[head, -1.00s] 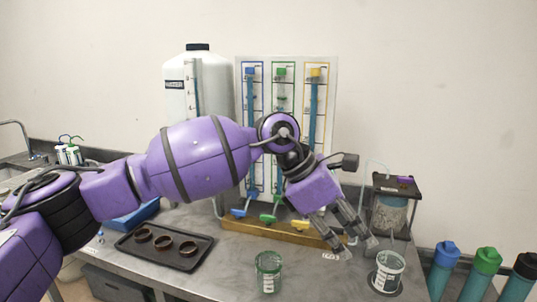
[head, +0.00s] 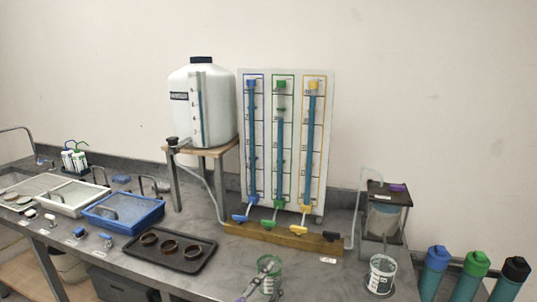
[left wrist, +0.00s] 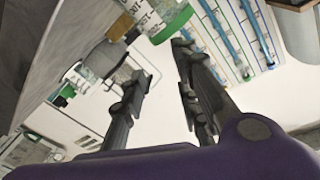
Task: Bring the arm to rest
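My left gripper (head: 259,279) shows only as fingers at the bottom edge of the head view, in front of the green-rimmed cup (head: 272,267). The rest of that arm is out of the picture. In the left wrist view its two fingers (left wrist: 160,66) stand well apart with nothing between them. A green-rimmed cup (left wrist: 172,22) shows just beyond the fingertips there; whether they touch it is unclear. My right gripper is in neither view.
The panel of tubes (head: 325,140) stands at the back, with blue (head: 240,218), green (head: 268,223), yellow (head: 298,229) and black (head: 332,236) levers below. A dark tray (head: 190,262) with three rings lies left. Another cup (head: 381,275) stands right. Bottles (head: 472,270) line the right edge.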

